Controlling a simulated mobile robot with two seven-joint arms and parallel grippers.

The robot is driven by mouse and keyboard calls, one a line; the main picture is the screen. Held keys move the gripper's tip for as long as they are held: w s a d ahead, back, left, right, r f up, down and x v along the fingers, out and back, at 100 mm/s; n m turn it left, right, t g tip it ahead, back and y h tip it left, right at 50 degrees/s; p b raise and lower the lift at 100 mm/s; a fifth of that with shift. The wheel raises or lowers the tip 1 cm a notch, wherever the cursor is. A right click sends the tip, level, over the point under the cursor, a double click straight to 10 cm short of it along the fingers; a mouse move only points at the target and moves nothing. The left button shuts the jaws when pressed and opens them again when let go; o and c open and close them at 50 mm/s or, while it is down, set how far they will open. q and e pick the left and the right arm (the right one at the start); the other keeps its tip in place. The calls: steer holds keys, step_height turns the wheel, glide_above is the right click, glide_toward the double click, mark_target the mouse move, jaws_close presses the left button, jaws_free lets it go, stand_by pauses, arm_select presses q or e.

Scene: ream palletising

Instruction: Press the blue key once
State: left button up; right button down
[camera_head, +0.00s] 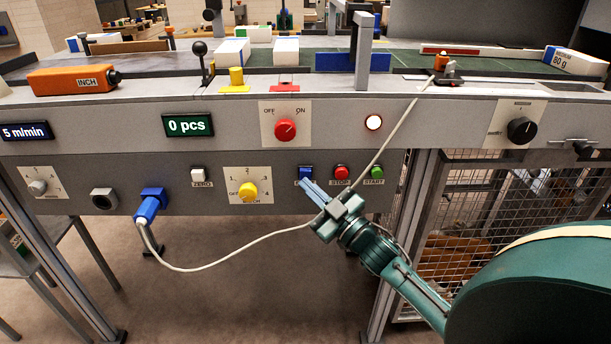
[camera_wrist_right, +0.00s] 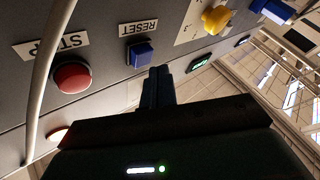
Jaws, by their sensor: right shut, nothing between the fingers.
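The blue key (camera_head: 306,171) is a square button on the lower grey panel, left of the red STOP button (camera_head: 342,171) and the green START button (camera_head: 377,171). In the right wrist view the blue key (camera_wrist_right: 141,54) sits beside a RESET label. My right gripper (camera_head: 303,184) is shut and empty, with its tips just below the key and covering part of its label. In the right wrist view the gripper tips (camera_wrist_right: 159,72) are close beside the key; I cannot tell whether they touch it. My left gripper is not in view.
A white ZERO button (camera_head: 198,174), a yellow knob (camera_head: 248,190) and a blue plug (camera_head: 149,204) with a pale cable are to the left. A red switch (camera_head: 285,129) and a lit white lamp (camera_head: 374,122) are above. The cable passes near my right gripper.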

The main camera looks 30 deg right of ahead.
steer(key=shift+w, duration=0.1)
stand_by(0.3)
steer(key=shift+w+d, duration=0.2)
steer(key=shift+w, duration=0.1)
steer(key=shift+w+d, duration=0.25)
steer(key=shift+w, duration=0.1)
stand_by(0.7)
stand_by(0.3)
steer(key=shift+s+a+p, duration=0.45)
steer(key=shift+s, duration=0.3)
steer(key=shift+s+a+p, duration=0.4)
steer(key=shift+s+a, duration=0.05)
steer(key=shift+s, duration=0.25)
steer(key=shift+s+a+p, duration=0.35)
steer(key=shift+s+a, duration=0.05)
steer(key=shift+s, duration=0.35)
steer(key=shift+s+a+p, duration=0.4)
steer(key=shift+s+a, duration=0.05)
steer(key=shift+s, duration=0.25)
